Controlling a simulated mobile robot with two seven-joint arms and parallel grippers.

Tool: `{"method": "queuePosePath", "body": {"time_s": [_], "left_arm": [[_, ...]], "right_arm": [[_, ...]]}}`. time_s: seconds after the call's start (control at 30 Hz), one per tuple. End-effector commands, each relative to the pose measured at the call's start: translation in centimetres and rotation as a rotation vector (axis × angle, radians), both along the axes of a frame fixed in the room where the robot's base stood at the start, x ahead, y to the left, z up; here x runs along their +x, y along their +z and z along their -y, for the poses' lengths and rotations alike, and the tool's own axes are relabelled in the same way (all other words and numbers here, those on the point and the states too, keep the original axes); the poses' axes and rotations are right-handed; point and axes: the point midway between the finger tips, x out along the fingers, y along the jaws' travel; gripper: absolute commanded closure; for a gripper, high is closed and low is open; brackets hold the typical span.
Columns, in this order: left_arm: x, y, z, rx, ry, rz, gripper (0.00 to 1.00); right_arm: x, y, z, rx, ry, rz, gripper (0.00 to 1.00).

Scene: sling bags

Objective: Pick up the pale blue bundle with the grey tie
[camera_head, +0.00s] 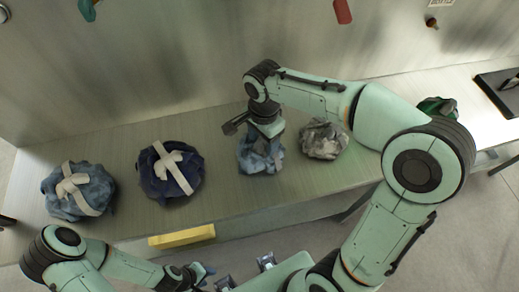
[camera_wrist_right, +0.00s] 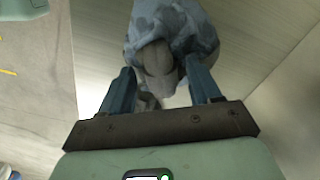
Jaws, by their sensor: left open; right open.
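The pale blue bundle (camera_head: 260,160) sits on the counter, partly hidden under my right gripper (camera_head: 264,142) in the head view. In the right wrist view the bundle (camera_wrist_right: 178,22) is at the top, with its grey tie (camera_wrist_right: 155,60) facing the jaws. My right gripper (camera_wrist_right: 164,84) is open, its two blue fingers on either side of the tie. I cannot tell whether they touch the cloth. My left gripper (camera_head: 203,272) is open and empty, low in front of the counter, away from the bundles.
A blue bundle with a cream tie (camera_head: 78,190) and a navy bundle with a cream tie (camera_head: 170,169) stand left on the counter (camera_head: 222,180). A grey bundle (camera_head: 324,140) is close on the right. A dark green thing (camera_head: 437,106) lies farther right. A wall rises behind.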

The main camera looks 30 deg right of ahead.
Motion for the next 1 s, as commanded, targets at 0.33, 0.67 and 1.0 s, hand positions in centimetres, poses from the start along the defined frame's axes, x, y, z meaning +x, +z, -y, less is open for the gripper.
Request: {"method": "queuePosePath", "body": {"time_s": [0.33, 0.67, 1.0], "left_arm": [[0.0, 0.0, 0.0, 0.0, 0.0, 0.0, 0.57], [0.0, 0.0, 0.0, 0.0, 0.0, 0.0, 0.57], [0.4, 0.6, 0.0, -0.001, 0.0, 0.005, 0.57]], "right_arm": [[0.0, 0.1, 0.0, 0.0, 0.0, 0.001, 1.0], [0.1, 0.2, 0.0, 0.001, 0.0, 0.003, 1.0], [0.2, 3.3, -0.1, 0.002, 0.0, 0.009, 1.0]]}}
